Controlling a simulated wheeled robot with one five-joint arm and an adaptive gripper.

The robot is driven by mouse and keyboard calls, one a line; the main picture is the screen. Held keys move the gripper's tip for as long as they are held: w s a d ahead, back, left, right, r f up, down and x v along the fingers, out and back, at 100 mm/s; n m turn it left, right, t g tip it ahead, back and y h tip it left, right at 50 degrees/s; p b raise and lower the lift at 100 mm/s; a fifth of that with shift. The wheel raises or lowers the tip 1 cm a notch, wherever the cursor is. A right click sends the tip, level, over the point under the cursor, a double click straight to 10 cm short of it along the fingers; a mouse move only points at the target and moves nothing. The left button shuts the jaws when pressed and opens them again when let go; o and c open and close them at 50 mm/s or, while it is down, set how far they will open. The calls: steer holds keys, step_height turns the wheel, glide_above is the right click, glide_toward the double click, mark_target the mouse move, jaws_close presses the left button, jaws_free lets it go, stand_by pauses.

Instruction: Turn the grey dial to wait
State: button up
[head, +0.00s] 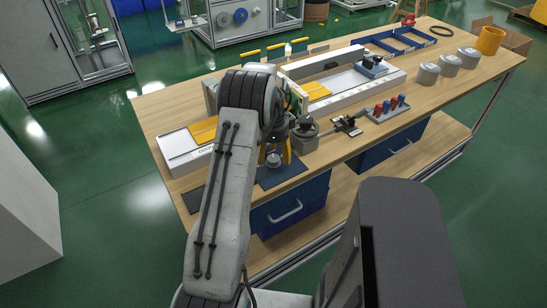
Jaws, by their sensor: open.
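A dark grey round piece with a knob-like top (304,131) stands on the wooden workbench, just right of my arm's end. It may be the grey dial, but no "wait" mark or pointer can be read at this size. My gripper (275,156) points down at the near side of the bench, over or close to a dark mat, left of and nearer than that round piece. It is open; its fingers are small and partly hidden by my arm. I cannot tell whether it touches anything.
A white panel with a yellow block (203,131) lies left of my arm. A long pale fixture (342,92) runs behind. A small rack with red and blue-topped pieces (389,108) and grey round tins (428,73) stand to the right. The bench's front right is mostly clear.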

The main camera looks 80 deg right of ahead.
steer(key=shift+f, duration=0.8)
steer(key=c, duration=1.2)
